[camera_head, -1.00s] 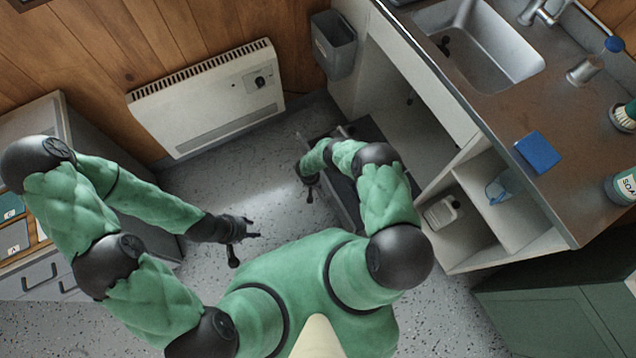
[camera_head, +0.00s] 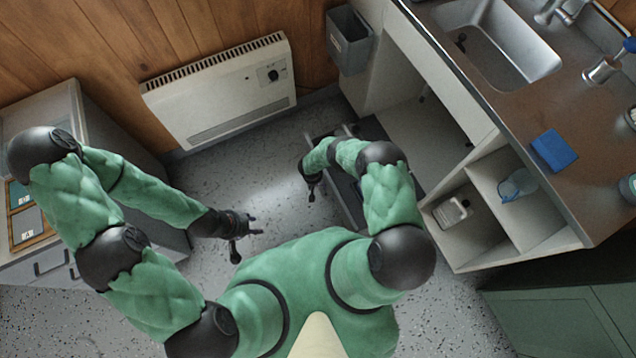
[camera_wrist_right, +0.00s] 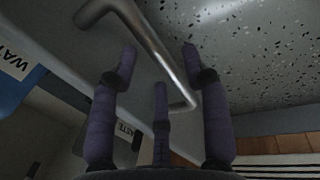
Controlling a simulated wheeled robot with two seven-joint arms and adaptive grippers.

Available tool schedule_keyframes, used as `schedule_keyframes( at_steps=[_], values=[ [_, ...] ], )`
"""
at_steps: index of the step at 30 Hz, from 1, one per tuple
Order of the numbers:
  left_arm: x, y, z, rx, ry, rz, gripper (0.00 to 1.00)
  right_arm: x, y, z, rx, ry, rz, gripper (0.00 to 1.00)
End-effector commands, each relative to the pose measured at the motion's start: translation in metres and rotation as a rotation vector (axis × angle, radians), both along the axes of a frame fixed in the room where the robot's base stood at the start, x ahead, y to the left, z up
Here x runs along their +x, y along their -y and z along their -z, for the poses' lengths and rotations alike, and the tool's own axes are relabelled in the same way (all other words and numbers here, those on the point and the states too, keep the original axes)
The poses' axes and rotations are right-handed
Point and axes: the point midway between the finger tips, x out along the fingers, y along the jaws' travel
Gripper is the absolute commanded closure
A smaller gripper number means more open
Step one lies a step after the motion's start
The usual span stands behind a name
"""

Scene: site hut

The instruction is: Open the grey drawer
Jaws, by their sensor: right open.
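The grey drawer (camera_head: 344,203) appears low beside the sink cabinet, sticking out over the floor, its inside dark; my right arm hides much of it. My right gripper (camera_head: 311,186) is at its near-left end. In the right wrist view its fingers (camera_wrist_right: 160,75) are open on either side of a metal bar handle (camera_wrist_right: 155,45), which runs diagonally between them in front of a pale grey panel (camera_wrist_right: 75,50). Firm contact cannot be told. My left gripper (camera_head: 250,228) is over bare floor, away from the drawer, its fingers apart and empty.
The sink cabinet (camera_head: 450,95) with open shelves stands right of the drawer. A white heater (camera_head: 220,92) and grey bin (camera_head: 348,40) are at the back wall. Another drawer unit (camera_head: 50,262) is at left. Speckled floor (camera_head: 265,170) is clear between.

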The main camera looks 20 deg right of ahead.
Motion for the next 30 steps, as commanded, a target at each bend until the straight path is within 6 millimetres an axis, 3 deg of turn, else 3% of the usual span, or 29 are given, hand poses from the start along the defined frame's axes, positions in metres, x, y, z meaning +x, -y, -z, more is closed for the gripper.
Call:
schedule_keyframes(
  at_steps=[11, 30],
  values=[
    [0.000, 0.000, 0.000, 0.000, 0.000, 0.000, 0.60, 0.002, 0.000, -0.006, -0.001, 0.002, -0.001, 0.53],
    [0.000, 0.000, 0.000, 0.000, 0.000, 0.000, 0.60, 0.001, -0.014, -0.075, 0.000, 0.003, -0.003, 0.53]
  ],
)
